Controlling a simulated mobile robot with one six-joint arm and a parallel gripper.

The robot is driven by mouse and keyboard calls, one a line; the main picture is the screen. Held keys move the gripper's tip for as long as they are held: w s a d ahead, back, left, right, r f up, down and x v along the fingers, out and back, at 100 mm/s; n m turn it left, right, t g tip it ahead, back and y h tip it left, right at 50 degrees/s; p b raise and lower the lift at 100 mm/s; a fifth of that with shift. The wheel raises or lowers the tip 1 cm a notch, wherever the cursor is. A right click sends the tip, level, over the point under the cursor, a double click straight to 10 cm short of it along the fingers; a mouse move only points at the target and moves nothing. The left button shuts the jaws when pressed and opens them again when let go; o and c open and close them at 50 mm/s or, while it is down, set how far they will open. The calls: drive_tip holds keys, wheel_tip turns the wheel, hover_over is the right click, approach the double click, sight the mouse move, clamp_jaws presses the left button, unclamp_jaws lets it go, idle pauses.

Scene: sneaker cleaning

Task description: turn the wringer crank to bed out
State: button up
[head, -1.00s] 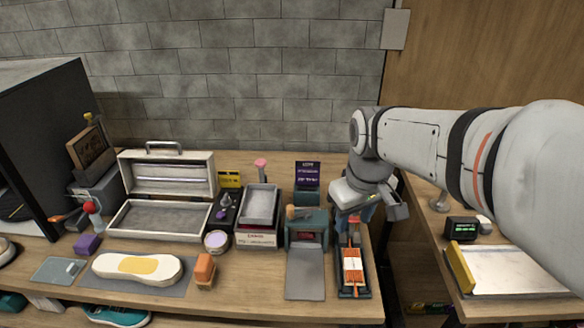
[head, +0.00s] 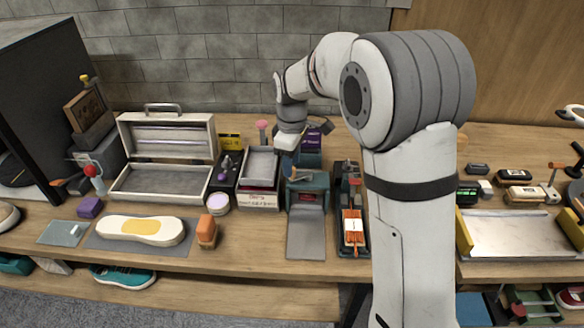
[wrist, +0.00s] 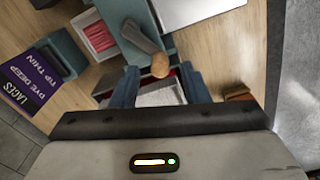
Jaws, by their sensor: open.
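The wringer (head: 307,190) is a teal housing on the bench, with a flat grey bed plate (head: 306,235) lying in front of it. In the wrist view its crank (wrist: 143,38) is a grey arm ending in a round wooden knob (wrist: 160,66). My gripper (head: 289,166) hangs over the back left of the wringer, partly hiding the crank in the head view. In the wrist view the gripper's blue fingers (wrist: 160,84) are apart, with the knob just beyond and between their tips. I cannot tell whether they touch it.
A box with a grey tray (head: 262,170) stands left of the wringer. An orange brush in a dark holder (head: 353,230) stands close on the right. A purple laces box (head: 312,140) is behind. An open case (head: 165,180) and an insole-like pad (head: 141,230) lie further left.

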drive_tip(key=shift+f, duration=1.4)
drive_tip(key=shift+c, duration=0.5)
